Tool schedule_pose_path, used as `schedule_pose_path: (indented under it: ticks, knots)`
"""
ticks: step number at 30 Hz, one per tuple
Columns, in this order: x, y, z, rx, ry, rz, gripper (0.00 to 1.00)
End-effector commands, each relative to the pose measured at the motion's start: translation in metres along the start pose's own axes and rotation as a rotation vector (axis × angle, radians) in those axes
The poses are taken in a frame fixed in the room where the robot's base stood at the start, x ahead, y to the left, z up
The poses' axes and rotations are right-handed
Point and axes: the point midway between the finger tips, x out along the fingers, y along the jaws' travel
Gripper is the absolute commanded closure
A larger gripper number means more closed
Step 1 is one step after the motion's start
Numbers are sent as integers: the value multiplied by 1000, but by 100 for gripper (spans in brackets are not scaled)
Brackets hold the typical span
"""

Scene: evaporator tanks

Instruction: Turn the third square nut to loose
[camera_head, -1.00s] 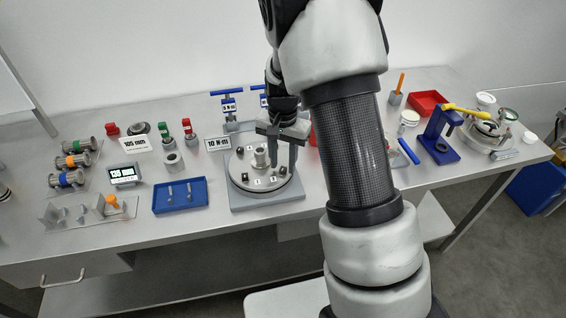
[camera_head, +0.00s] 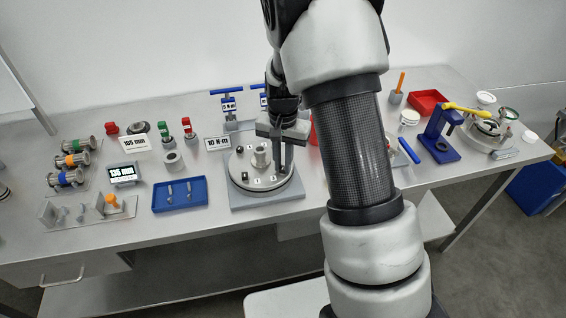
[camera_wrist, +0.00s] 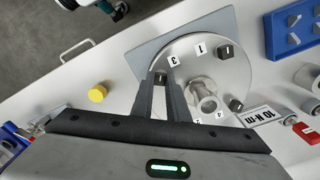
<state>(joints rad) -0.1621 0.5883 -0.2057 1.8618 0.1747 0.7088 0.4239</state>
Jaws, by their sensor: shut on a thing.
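A round grey flange plate (camera_head: 262,188) on a square base carries dark square nuts, number labels and a hollow central post (camera_head: 261,156). The plate also shows in the wrist view (camera_wrist: 205,45). My gripper (camera_head: 283,170) reaches down to the plate's right side. In the wrist view my gripper (camera_wrist: 162,76) is shut on the third square nut (camera_wrist: 161,77), beside label 3. The fingers partly hide this nut. Other nuts stand apart near label 1 (camera_wrist: 225,51) and near label 4 (camera_wrist: 236,105). The second nut's area is hidden behind my gripper in the wrist view.
A blue press (camera_head: 438,140) stands to the right. The bench in front of the plate is clear.

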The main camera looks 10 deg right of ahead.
Motion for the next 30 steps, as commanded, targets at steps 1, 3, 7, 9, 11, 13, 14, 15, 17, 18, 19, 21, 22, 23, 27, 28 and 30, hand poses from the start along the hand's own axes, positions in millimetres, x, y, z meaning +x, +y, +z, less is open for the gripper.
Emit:
schedule_pose_path:
  ticks: [1, 3, 7, 9, 11, 13, 14, 15, 17, 18, 19, 21, 22, 23, 27, 28, 30]
  knots:
    - [1, 0, -1, -24, 1, -2, 100]
    - [1, 0, -1, -68, 2, -2, 100]
    - [1, 0, -1, -164, 1, -2, 100]
    - [1, 0, -1, -216, 1, -1, 100]
    - [1, 0, 0, -261, 1, -2, 100]
    - [0, 0, -1, -311, 1, -1, 100]
    - [0, 0, -1, -331, 2, -1, 100]
    - [0, 0, -1, -357, 2, -2, 100]
    - [0, 0, -1, -394, 2, -2, 100]
    - [0, 0, -1, -415, 2, -1, 100]
    - [0, 0, -1, -431, 2, -1, 100]
    - [0, 0, -1, -461, 2, -1, 100]
    - [0, 0, -1, -474, 2, -1, 100]
    - [0, 0, -1, -484, 1, -1, 100]
    - [0, 0, 0, -518, 1, -1, 100]
    - [-1, 0, 0, -523, 1, -1, 100]
    - [-1, 0, 0, -530, 1, 0, 100]
